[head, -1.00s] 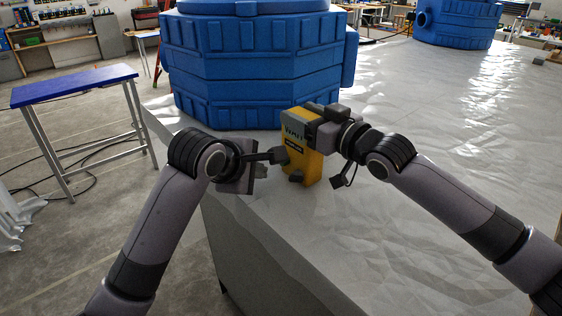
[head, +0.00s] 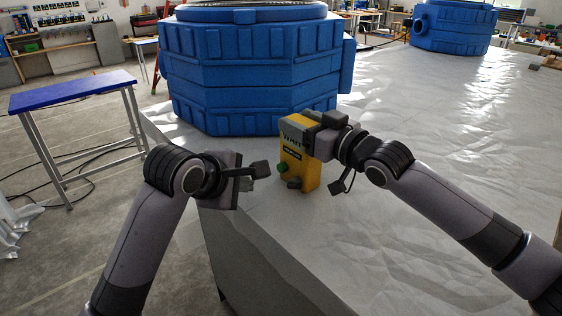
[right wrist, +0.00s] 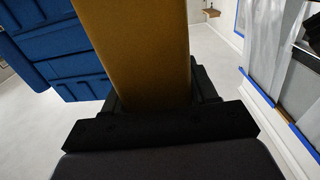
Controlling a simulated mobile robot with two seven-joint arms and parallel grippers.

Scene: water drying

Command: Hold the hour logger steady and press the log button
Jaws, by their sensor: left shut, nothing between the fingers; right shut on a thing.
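The hour logger (head: 307,172) is a yellow box standing upright on the pale covered surface, with a grey display at its top that seems to read "WAIT". A green button (head: 282,167) shows on its front, with a dark knob (head: 294,183) below it. My right gripper (head: 314,130) is shut on the logger's upper part from the right. In the right wrist view the yellow body (right wrist: 140,50) rises between the dark jaws. My left gripper (head: 259,169) is shut and empty, just left of the green button, with a small gap between them.
A large blue ribbed tank (head: 255,75) stands close behind the logger. The covered surface (head: 430,130) is clear to the right, with its front-left edge near my left arm. A blue-topped bench (head: 75,90) stands at the left.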

